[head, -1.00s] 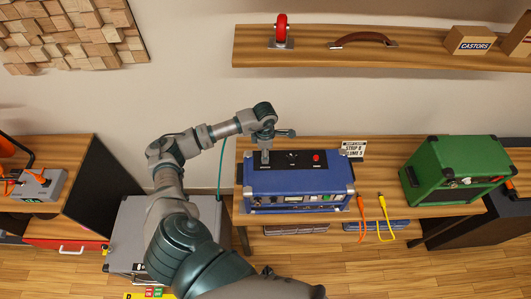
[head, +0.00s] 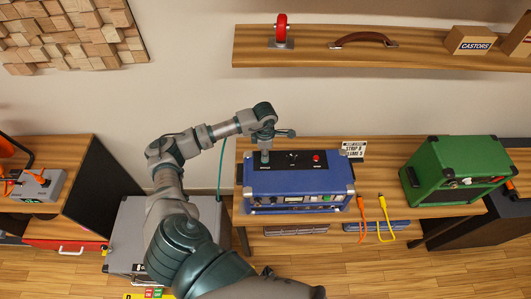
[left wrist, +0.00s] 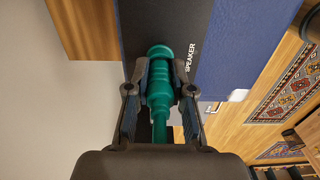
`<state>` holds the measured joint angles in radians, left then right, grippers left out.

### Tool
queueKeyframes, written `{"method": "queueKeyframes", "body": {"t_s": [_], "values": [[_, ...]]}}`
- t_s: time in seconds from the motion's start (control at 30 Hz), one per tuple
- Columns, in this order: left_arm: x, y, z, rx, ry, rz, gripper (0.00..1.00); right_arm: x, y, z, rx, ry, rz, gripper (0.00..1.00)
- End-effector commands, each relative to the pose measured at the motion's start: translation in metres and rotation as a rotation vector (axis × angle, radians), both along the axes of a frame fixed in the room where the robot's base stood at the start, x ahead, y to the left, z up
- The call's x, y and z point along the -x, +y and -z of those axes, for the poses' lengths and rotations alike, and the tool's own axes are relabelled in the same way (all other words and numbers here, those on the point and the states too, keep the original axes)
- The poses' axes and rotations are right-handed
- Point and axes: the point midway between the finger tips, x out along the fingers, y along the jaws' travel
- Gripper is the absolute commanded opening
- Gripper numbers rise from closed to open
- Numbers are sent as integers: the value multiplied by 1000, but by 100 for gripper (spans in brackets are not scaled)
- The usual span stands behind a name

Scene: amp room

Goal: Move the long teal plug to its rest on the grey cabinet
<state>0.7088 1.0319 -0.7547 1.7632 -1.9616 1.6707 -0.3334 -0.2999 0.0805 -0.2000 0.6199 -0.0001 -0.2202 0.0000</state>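The long teal plug (left wrist: 160,88) stands at the "SPEAKER" marking on the dark top panel of the blue amp (head: 298,183). My left gripper (left wrist: 160,75) has its fingers against both sides of the plug, with the teal cable running back between them. In the head view the left gripper (head: 265,150) points down at the left end of that panel. Whether the plug tip is in its socket is hidden. The grey cabinet (head: 128,222) stands left of the amp's bench, partly behind my arm; its rest is not discernible. My right gripper is out of view.
A green amp (head: 448,175) stands right on the bench (head: 385,172). A small sign (head: 354,150) stands behind the blue amp; orange (head: 362,218) and yellow cables (head: 384,215) hang at the bench front. A wall shelf (head: 400,60) is above. A teal cable (head: 221,165) hangs left of the amp.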

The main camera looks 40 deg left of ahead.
Motion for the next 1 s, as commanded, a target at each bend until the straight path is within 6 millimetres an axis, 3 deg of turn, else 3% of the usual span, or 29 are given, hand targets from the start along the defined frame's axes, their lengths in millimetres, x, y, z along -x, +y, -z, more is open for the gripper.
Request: {"method": "queueKeyframes", "body": {"t_s": [0.33, 1.0], "values": [[0, 0, -2, 0, 0, 0, 0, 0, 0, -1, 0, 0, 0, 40], [0, 0, -29, 0, -1, 0, 0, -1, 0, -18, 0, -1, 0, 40]]}}
